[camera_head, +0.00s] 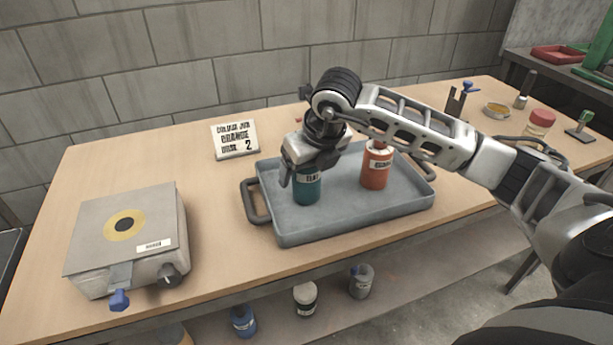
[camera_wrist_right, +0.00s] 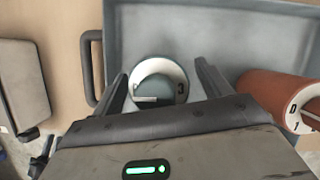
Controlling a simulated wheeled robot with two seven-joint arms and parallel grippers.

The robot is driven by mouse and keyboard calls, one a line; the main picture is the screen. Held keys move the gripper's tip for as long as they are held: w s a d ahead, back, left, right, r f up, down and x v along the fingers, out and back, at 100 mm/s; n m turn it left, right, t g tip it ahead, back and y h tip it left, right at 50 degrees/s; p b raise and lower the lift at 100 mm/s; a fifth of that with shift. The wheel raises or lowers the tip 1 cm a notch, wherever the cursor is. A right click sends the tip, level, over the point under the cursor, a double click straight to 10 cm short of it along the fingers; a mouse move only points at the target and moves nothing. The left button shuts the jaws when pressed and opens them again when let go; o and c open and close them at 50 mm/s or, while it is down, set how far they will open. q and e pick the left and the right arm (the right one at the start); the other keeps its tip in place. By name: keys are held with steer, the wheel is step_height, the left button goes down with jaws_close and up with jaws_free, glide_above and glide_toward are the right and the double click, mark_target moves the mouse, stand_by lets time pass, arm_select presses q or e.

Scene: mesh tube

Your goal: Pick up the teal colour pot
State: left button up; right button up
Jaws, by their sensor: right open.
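The teal colour pot (camera_head: 307,189) stands upright in the grey tray (camera_head: 300,230), near its left end. Its white-rimmed top (camera_wrist_right: 160,80) shows from above in the right wrist view, with a numeral on the rim. My right gripper (camera_head: 300,174) is open over the pot in the head view. In the right wrist view its two fingers (camera_wrist_right: 160,85) stand on either side of the pot's top, with a gap on each side. The gripper hides the pot's top in the head view. My left gripper is not in view.
An orange-red pot (camera_head: 376,168) stands in the tray to the right; it also shows in the right wrist view (camera_wrist_right: 275,95). A sign card (camera_head: 235,139) stands behind the tray. A grey box device (camera_head: 130,240) sits at the left. Bare table lies between.

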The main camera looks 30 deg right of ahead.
steer(key=shift+f, duration=0.1)
steer(key=shift+c, duration=0.4)
steer(key=c, duration=1)
steer(key=shift+c, duration=0.3)
